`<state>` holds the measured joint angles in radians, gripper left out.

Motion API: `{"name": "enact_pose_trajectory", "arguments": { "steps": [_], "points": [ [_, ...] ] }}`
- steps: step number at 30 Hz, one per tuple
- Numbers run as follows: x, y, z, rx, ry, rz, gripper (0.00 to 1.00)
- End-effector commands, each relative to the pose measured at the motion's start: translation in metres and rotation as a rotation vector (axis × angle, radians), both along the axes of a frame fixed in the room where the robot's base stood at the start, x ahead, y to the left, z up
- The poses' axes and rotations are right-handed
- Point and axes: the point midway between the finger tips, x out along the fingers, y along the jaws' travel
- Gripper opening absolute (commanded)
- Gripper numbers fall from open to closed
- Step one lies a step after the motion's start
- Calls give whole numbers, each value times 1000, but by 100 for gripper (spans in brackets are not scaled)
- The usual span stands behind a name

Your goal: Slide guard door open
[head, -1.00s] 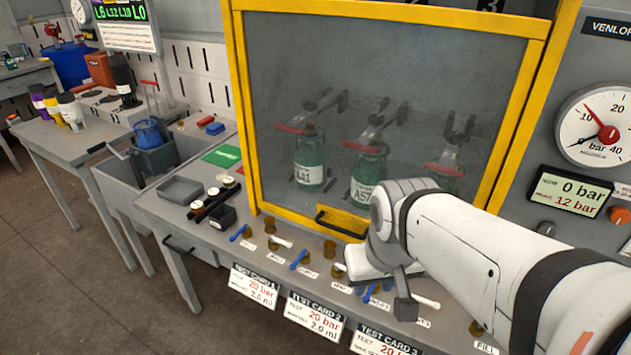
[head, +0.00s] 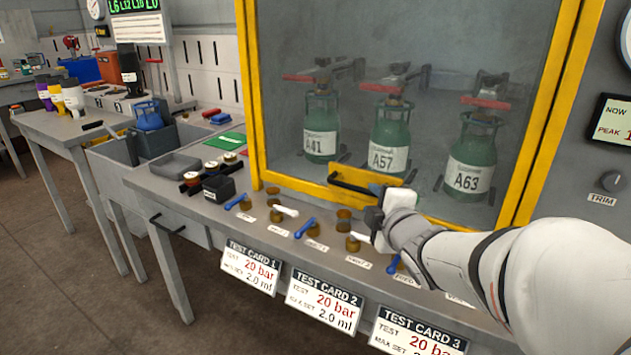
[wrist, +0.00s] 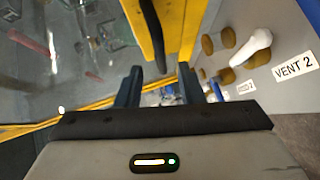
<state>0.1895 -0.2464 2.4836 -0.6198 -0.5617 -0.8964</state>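The guard door (head: 546,140) is a clear panel in a yellow frame, down in front of several green cylinders. Its black handle (head: 352,184) sits on a yellow plate at the door's lower edge. My gripper (head: 374,212) is at the right end of this handle in the head view. In the wrist view my gripper (wrist: 160,80) has its two dark fingers apart. The black handle (wrist: 152,35) reaches down the picture, its near end between the fingertips' directions. I cannot tell whether the fingers touch it.
Small blue and white valve levers (head: 304,228) line the bench just below the door. Test cards (head: 325,300) hang on the bench front. A grey tray (head: 175,166) and a black box (head: 218,188) stand left of the door. A gauge panel (head: 600,200) is at right.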

Motion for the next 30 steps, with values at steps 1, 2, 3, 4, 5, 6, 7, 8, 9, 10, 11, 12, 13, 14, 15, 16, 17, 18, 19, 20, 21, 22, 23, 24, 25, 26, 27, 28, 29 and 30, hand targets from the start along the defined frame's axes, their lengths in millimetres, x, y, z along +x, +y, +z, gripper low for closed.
{"name": "enact_pose_trajectory", "arguments": {
  "steps": [1, 2, 3, 4, 5, 6, 7, 8, 9, 10, 11, 12, 13, 14, 15, 16, 17, 18, 19, 20, 21, 22, 23, 24, 25, 26, 27, 28, 29, 30],
  "points": [
    [1, 2, -6, -18, -19, 18, 34],
    [2, 3, -6, -27, -29, 27, 34],
    [3, 4, -5, -35, -38, 35, 34],
    [5, 5, -6, -38, -41, 39, 34],
    [7, 6, -6, -40, -43, 41, 34],
    [12, 7, -6, -41, -44, 44, 34],
    [15, 8, -6, -42, -45, 45, 34],
    [19, 9, -7, -41, -45, 44, 34],
    [26, 10, -9, -40, -43, 45, 34],
    [31, 11, -9, -40, -44, 44, 34],
    [36, 11, -10, -40, -44, 44, 34],
    [42, 13, -11, -40, -44, 44, 34],
    [47, 14, -11, -41, -44, 45, 34],
    [51, 14, -13, -40, -43, 45, 34],
    [57, 15, -13, -39, -44, 43, 34],
    [61, 16, -13, -40, -43, 43, 34],
    [64, 16, -14, -41, -43, 44, 34],
    [68, 17, -14, -41, -43, 44, 34],
    [71, 18, -14, -41, -43, 44, 34],
    [73, 18, -14, -41, -43, 44, 34],
    [75, 18, -14, -40, -43, 42, 34],
    [77, 18, -14, -40, -44, 42, 34],
    [77, 19, -14, -40, -44, 42, 34],
    [78, 19, -14, -40, -44, 42, 34],
    [78, 19, -14, -40, -44, 42, 34],
    [78, 19, -14, -40, -44, 42, 34],
    [78, 19, -14, -40, -44, 42, 34],
    [78, 19, -14, -40, -44, 42, 34],
    [78, 19, -14, -40, -44, 42, 34],
    [78, 19, -14, -40, -44, 42, 34]
  ]
}}
